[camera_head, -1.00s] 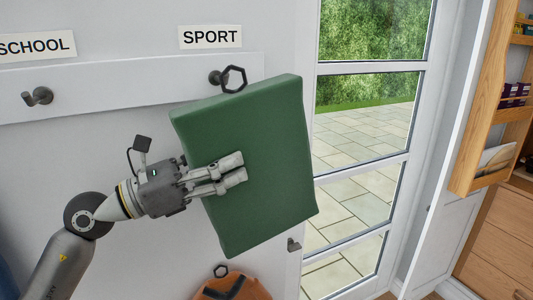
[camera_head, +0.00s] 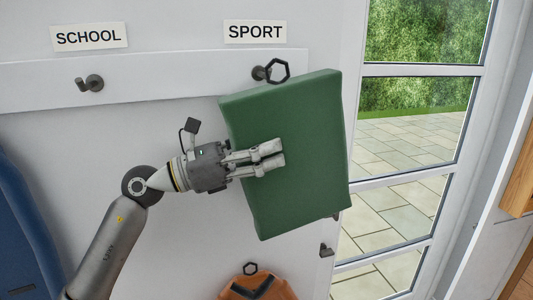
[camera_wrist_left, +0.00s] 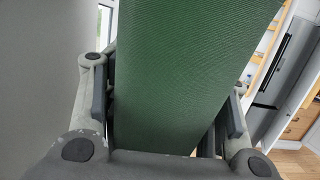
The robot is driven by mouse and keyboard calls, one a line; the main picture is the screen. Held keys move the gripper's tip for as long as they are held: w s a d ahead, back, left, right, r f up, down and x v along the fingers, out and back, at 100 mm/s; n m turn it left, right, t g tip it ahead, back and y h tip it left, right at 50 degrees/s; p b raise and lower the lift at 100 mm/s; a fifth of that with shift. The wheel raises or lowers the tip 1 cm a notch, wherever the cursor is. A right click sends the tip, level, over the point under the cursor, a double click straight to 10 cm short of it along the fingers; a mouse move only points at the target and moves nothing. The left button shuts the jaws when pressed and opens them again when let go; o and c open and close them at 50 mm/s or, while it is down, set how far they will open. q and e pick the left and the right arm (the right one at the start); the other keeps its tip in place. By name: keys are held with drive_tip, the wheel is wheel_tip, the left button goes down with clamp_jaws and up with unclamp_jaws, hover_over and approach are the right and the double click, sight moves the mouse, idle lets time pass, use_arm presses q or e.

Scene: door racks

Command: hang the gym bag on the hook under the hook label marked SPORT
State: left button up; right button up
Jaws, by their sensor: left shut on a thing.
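The green, box-shaped gym bag (camera_head: 305,115) hangs slightly tilted in front of the white wall. My left gripper (camera_head: 272,157) is shut on it, and in the left wrist view the bag (camera_wrist_left: 185,70) fills the space between the fingers. A dark six-sided loop (camera_head: 277,70) stands up at the bag's top edge. The dark hook (camera_head: 260,73) under the SPORT label (camera_head: 255,32) is just left of the loop and overlaps it in the picture. I cannot tell whether the loop is around the hook. My right gripper is not in view.
An empty hook (camera_head: 90,84) is under the SCHOOL label (camera_head: 89,37). An orange bag (camera_head: 258,287) with its own loop is below the green bag. A blue item (camera_head: 25,230) is at the left edge. A glazed door (camera_head: 410,150) stands to the right.

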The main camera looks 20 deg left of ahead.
use_arm(q)
drive_tip(key=w+a, duration=0.3)
drive_tip(key=shift+w, duration=0.3)
drive_tip(key=shift+w+a+f+b, duration=0.15)
drive_tip(key=shift+w+f+b, duration=0.05)
drive_tip(key=shift+b, duration=0.45)
drive_tip(key=shift+c, duration=0.6)
drive_tip(key=shift+w+a+f+b, duration=0.2)
drive_tip(key=shift+w+f+b, duration=0.1)
drive_tip(key=shift+w+f, duration=0.2)
drive_tip(key=shift+w+a+f+b, duration=0.2)
drive_tip(key=shift+w+f+b, duration=0.1)
drive_tip(key=shift+w+f, duration=0.15)
drive_tip(key=shift+s+r, duration=0.1)
drive_tip(key=shift+s, duration=0.05)
drive_tip(key=shift+s+d, duration=0.1)
drive_tip(key=shift+d, duration=0.1)
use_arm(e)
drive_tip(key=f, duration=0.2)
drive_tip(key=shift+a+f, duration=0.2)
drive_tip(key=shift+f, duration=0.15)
